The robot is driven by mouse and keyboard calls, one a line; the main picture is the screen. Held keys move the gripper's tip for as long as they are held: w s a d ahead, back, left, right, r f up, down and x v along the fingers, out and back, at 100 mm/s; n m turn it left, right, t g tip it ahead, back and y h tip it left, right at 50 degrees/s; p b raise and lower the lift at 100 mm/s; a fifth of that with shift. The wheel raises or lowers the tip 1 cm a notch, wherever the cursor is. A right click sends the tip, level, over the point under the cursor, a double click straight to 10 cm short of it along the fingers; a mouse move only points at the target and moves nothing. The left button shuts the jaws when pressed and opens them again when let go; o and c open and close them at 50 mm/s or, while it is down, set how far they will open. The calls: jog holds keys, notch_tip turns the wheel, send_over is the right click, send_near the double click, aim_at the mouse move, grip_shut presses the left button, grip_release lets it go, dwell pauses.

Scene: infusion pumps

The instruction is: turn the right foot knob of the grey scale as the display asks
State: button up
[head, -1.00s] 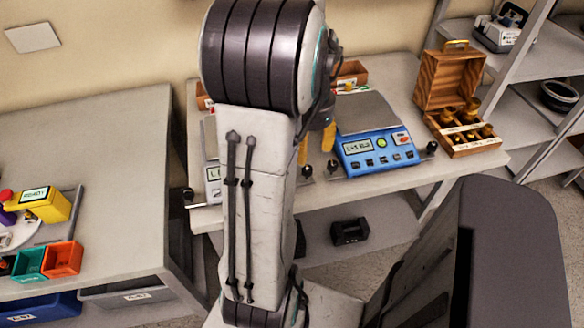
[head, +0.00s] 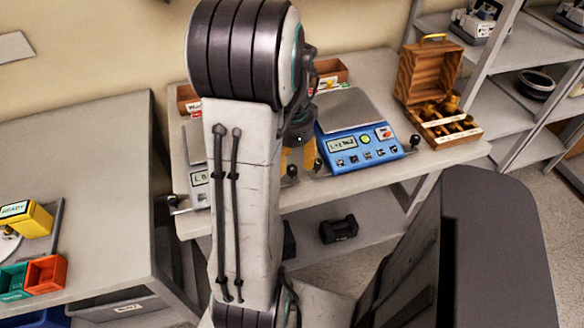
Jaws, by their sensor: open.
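The grey scale (head: 199,178) stands at the left of the middle table, mostly hidden behind my arm. Only part of its display shows, and I cannot read what it asks. Its left foot knob (head: 172,201) is dark and sticks out at the front left. A black knob (head: 291,171), seemingly its right foot knob, shows just right of my arm. My gripper (head: 299,157) has yellow fingers, partly hidden by my arm. It is open, close to that knob in the picture; I cannot tell whether it touches.
A blue scale (head: 358,147) stands just right of my gripper, with a knob (head: 411,142) at its right. A wooden case (head: 430,75) with brass weights stands open at the table's right. A dark object (head: 338,229) lies on the lower shelf. A left table (head: 90,140) holds coloured bins.

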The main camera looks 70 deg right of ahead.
aim_at(292, 171)
jog(key=shift+f, duration=1.4)
jog(key=shift+c, duration=0.4)
grip_shut()
